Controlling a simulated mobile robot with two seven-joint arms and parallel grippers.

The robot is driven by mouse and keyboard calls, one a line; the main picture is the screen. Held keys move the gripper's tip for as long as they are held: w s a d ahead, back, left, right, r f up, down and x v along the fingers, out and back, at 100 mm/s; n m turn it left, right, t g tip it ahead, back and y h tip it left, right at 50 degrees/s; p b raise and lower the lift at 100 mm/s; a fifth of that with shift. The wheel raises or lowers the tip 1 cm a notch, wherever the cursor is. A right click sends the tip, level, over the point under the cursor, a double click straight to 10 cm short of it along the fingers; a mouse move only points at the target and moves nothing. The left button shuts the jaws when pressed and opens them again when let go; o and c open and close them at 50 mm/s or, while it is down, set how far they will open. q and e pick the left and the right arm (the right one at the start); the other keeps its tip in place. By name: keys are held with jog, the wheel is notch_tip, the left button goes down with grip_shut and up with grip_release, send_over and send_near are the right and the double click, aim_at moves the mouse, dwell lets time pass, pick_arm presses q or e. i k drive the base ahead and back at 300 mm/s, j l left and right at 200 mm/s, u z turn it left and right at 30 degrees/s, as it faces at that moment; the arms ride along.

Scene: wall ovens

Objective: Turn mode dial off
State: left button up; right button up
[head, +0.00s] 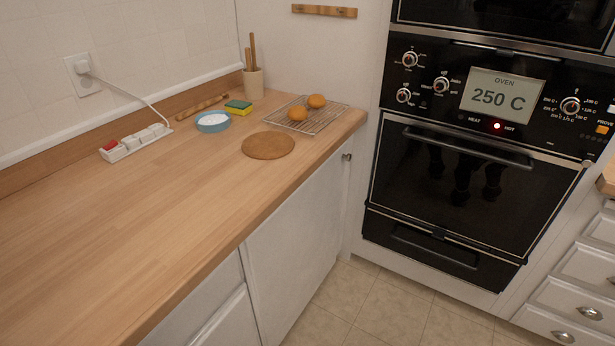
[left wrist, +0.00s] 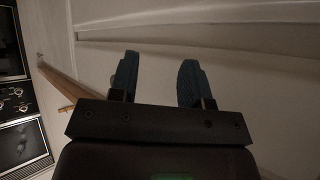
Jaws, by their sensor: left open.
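The wall oven's black control panel (head: 460,75) is at the right in the head view. It has a dial at upper left (head: 409,59), a dial at lower left (head: 403,95), a dial left of the display (head: 440,84) and a dial at its right (head: 569,105). Which one is the mode dial is too small to read. My left gripper (left wrist: 157,64) is open and empty in the left wrist view, with the oven off to the left. My right gripper is not visible.
The wooden worktop (head: 150,240) at left holds a rack (head: 318,122) with two buns, a round board (head: 268,145), a bowl (head: 213,121) and a power strip (head: 135,143). Drawers (head: 580,285) stand at far right. The tiled floor before the oven is clear.

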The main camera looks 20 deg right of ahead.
aim_at(441, 83)
jog(key=z, duration=1.55)
